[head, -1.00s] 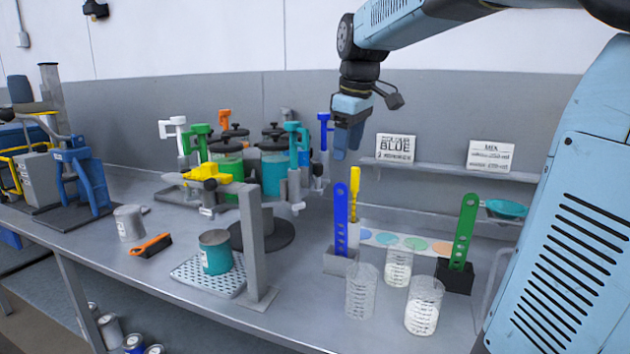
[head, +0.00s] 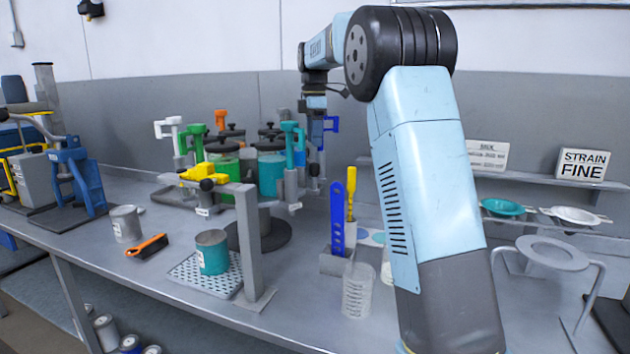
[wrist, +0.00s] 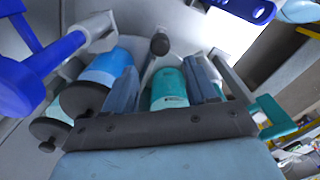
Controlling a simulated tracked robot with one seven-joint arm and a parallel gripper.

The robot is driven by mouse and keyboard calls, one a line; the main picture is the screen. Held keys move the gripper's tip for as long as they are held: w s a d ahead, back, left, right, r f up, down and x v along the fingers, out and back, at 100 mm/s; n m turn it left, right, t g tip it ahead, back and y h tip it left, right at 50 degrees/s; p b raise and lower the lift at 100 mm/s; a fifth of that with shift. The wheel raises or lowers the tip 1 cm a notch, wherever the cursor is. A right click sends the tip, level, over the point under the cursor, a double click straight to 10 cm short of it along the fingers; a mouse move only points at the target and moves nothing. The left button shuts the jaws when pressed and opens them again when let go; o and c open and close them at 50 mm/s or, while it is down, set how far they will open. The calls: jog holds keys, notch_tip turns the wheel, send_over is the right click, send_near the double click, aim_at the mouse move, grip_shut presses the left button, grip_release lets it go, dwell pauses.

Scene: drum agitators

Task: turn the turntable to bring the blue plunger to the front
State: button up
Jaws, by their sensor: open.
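The turntable (head: 176,198) carries several lidded jars and plungers with coloured handles, raised over a dark round base (head: 283,238). The blue plunger (head: 331,124) is at the turntable's right side in the head view. My gripper (head: 316,134) points down right beside it, partly overlapping it. In the wrist view the blue plunger (wrist: 38,72) lies left of my gripper (wrist: 160,78), outside the jaws. The jaws are open; a teal jar (wrist: 169,88) shows beyond and between the fingers. I cannot tell whether a finger touches anything.
A teal plunger (head: 291,130) stands left of my gripper, and its handle shows at right in the wrist view (wrist: 272,116). A blue perforated stick (head: 337,218) and a beaker (head: 358,290) stand front right.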

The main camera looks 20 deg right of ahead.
aim_at(315, 179)
notch_tip(315, 179, down, 14)
jog(key=shift+r, duration=0.25)
dwell(0.3)
jog(key=shift+c, duration=0.4)
grip_shut()
jog(key=shift+d, duration=0.2)
jog(key=shift+s, duration=0.1)
